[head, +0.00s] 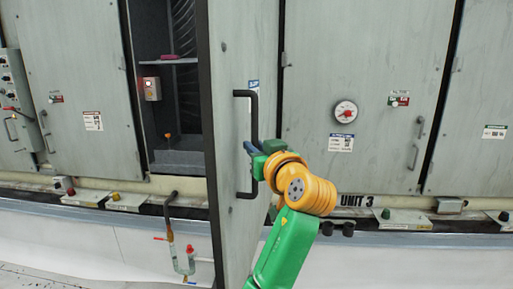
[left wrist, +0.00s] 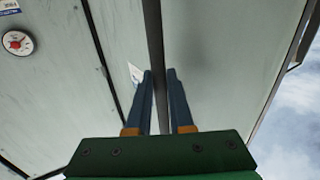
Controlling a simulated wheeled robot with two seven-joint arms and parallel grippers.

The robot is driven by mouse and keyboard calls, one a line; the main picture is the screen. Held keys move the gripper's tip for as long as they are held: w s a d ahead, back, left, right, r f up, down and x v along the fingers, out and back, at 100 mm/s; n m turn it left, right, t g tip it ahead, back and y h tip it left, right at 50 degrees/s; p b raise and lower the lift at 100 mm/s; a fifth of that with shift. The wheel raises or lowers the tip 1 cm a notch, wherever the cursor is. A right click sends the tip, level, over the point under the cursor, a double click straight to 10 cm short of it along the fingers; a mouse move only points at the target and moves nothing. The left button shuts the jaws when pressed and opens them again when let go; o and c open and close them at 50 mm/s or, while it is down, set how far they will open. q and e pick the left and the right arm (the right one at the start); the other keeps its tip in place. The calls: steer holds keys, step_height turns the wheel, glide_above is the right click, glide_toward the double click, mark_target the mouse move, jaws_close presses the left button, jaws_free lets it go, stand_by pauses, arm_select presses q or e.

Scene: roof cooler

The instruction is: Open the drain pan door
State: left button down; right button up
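The drain pan door (head: 228,60) is a tall grey panel with a dark edge. It stands swung out toward me, with the dark cabinet interior (head: 180,100) showing to its left. A dark D-shaped handle (head: 254,115) is on its face. My left gripper (head: 250,148) is at the middle of this handle. In the left wrist view, the dark handle bar (left wrist: 157,40) runs between the two blue fingers (left wrist: 160,85), which look closed closely around it. The door surface (left wrist: 215,60) fills the right of that view. My right gripper is not in view.
Inside the cabinet are a shelf (head: 168,61) with a pink item and a small box (head: 151,88) with a red button. Closed panels with a gauge (head: 345,112) stand to the right. A pipe with a red valve (head: 187,250) stands below left of the door.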

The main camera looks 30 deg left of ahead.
arm_select(q)
steer(key=c, duration=1)
jaws_free()
steer(key=shift+r, duration=0.15)
steer(key=shift+o, duration=0.9)
steer(key=shift+w, duration=0.1)
steer(key=b+v, duration=0.3)
steer(key=v, duration=0.3)
steer(key=shift+s+d+b, duration=0.2)
steer(key=shift+d+b, duration=0.15)
steer(key=shift+a, duration=0.1)
